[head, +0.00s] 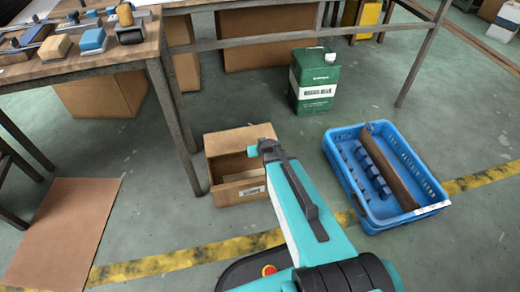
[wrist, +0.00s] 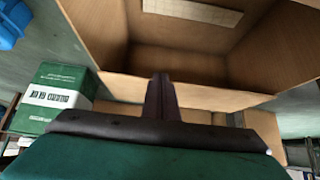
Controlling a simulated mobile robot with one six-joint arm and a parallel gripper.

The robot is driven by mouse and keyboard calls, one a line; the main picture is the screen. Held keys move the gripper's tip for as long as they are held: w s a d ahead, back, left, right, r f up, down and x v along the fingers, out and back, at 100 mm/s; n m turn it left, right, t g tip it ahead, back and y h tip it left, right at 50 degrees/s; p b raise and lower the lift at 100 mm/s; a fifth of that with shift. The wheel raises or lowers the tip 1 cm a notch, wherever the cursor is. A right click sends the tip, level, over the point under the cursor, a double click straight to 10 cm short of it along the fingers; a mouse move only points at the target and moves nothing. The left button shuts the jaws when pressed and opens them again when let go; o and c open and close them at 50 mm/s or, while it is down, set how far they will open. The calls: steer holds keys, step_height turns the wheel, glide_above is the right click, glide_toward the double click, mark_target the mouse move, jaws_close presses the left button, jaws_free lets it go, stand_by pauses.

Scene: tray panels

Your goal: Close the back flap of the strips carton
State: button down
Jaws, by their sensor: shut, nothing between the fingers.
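The strips carton (head: 238,192) is an open brown box on the floor, with a white label on its front. Its back flap (head: 232,140) stands raised at the far side, tilted back, not lying over the opening. Pale material shows inside.
A blue crate (head: 433,207) with a brown divider stands to the right. A green canister (head: 313,85) stands behind. A table leg (head: 172,115) is close on the carton's left. A flat brown sheet (head: 66,232) lies at left.

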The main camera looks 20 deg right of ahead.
steer(key=shift+w, duration=0.1)
steer(key=shift+w+d, duration=0.1)
steer(key=shift+w, duration=0.55)
steer(key=d+p+v, duration=0.1)
steer(key=p+v, duration=1.2)
steer(key=p, duration=0.2)
steer(key=shift+a+r, duration=0.3)
steer(key=shift+a, duration=0.25)
stand_by(0.7)
steer(key=shift+s, duration=0.2)
stand_by(0.5)
